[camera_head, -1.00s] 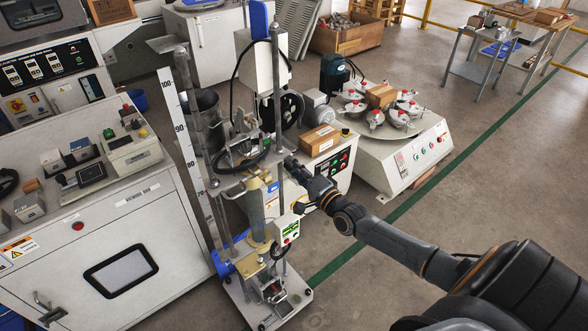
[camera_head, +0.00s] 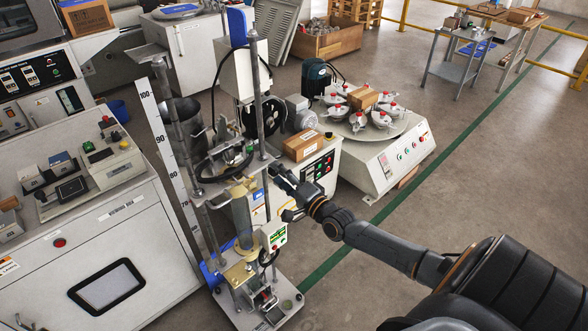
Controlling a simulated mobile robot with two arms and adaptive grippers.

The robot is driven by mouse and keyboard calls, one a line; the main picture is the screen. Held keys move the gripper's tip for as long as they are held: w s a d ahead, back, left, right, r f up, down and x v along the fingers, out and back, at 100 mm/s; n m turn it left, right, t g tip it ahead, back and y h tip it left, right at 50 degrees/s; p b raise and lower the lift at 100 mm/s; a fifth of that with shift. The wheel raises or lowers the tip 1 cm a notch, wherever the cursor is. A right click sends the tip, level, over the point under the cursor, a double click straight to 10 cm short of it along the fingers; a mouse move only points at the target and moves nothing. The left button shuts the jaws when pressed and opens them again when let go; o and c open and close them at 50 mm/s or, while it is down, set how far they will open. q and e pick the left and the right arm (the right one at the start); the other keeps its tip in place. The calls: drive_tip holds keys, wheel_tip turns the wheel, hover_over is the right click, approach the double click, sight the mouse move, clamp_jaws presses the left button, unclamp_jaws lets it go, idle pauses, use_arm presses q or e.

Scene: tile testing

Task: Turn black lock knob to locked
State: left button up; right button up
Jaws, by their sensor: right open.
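The tall test stand (camera_head: 242,215) with metal posts, a clear yellowish tube and a black ring-shaped part (camera_head: 222,161) stands left of centre. I cannot single out the black lock knob; it is too small to tell or hidden by my right gripper. My right gripper (camera_head: 280,193) is open, beside the right side of the stand at the height of the tube's upper part. Its two black fingers are spread, one above the other, with nothing seen between them. I cannot tell whether it touches the stand. My left gripper is not in view.
A small control box (camera_head: 273,236) hangs on the stand just below the gripper. A cardboard box (camera_head: 300,146) lies on a cabinet behind it. A white machine with a round table (camera_head: 385,135) stands behind right. A white console (camera_head: 130,240) stands left.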

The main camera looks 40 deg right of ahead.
drive_tip(key=s, duration=1.1)
drive_tip(key=shift+d+f, duration=0.15)
drive_tip(key=shift+d, duration=0.3)
